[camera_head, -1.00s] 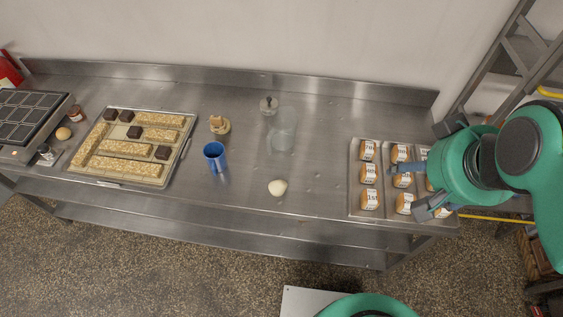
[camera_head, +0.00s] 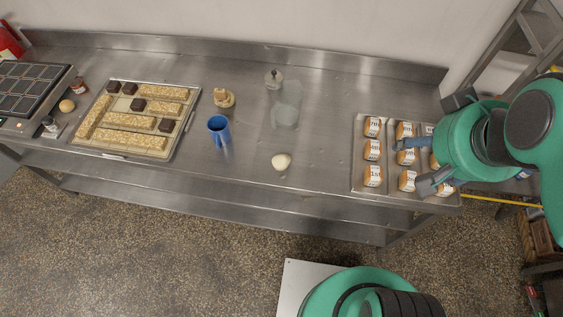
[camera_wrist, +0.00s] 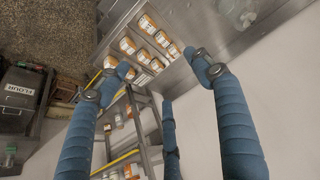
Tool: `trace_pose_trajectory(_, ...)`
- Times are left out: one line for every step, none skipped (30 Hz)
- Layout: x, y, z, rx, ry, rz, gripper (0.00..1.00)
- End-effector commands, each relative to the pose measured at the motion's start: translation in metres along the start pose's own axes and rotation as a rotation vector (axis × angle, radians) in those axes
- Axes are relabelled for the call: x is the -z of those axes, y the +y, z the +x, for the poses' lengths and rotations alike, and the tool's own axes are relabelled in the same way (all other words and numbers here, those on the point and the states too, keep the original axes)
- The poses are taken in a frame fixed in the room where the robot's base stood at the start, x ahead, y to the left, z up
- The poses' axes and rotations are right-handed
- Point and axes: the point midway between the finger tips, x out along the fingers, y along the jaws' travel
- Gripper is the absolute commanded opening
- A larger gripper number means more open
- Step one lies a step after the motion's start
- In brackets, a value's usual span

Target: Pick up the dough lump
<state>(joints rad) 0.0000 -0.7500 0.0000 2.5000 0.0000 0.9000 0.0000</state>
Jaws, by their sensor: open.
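A pale, rounded dough lump (camera_head: 282,161) lies alone near the front edge of the steel counter, right of the blue mug, in the head view. My gripper (camera_head: 418,150) is open and empty at the right end of the counter, above the tray of labelled rolls, well to the right of the lump. In the wrist view my blue gripper fingers (camera_wrist: 165,75) are spread with nothing between them. The dough lump does not show in the wrist view.
A tray of labelled rolls (camera_head: 357,185) lies below my gripper. A blue mug (camera_head: 219,130), a clear jar (camera_head: 287,108) and a small metal-topped item (camera_head: 273,79) stand near the lump. A baking tray (camera_head: 185,135) lies left. A ladder (camera_head: 510,50) stands at right.

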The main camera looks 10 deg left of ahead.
Motion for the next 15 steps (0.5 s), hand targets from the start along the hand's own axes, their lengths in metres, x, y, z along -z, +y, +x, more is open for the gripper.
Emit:
trace_pose_trajectory(0.000, 0.000, 0.000, 0.000, 0.000, 0.000, 0.66)
trace_pose_trajectory(0.001, 0.000, 0.000, 0.001, -0.001, 0.000, 0.66)
trace_pose_trajectory(0.001, -0.001, 0.001, 0.001, -0.002, 0.000, 0.66)
trace_pose_trajectory(0.002, -0.001, 0.001, 0.002, -0.003, 0.001, 0.66)
trace_pose_trajectory(0.003, -0.002, 0.002, 0.003, -0.005, 0.001, 0.66)
trace_pose_trajectory(0.005, -0.003, 0.003, 0.005, -0.009, 0.002, 0.66)
trace_pose_trajectory(0.006, -0.004, 0.004, 0.007, -0.012, 0.003, 0.66)
trace_pose_trajectory(0.008, -0.006, 0.006, 0.009, -0.017, 0.003, 0.66)
trace_pose_trajectory(0.011, -0.008, 0.009, 0.012, -0.025, 0.006, 0.66)
trace_pose_trajectory(0.014, -0.010, 0.011, 0.014, -0.031, 0.008, 0.66)
trace_pose_trajectory(0.017, -0.013, 0.014, 0.017, -0.037, 0.010, 0.66)
trace_pose_trajectory(0.022, -0.017, 0.018, 0.022, -0.046, 0.012, 0.66)
trace_pose_trajectory(0.025, -0.020, 0.021, 0.025, -0.054, 0.016, 0.66)
trace_pose_trajectory(0.029, -0.023, 0.025, 0.028, -0.063, 0.019, 0.66)
trace_pose_trajectory(0.034, -0.028, 0.031, 0.033, -0.075, 0.022, 0.66)
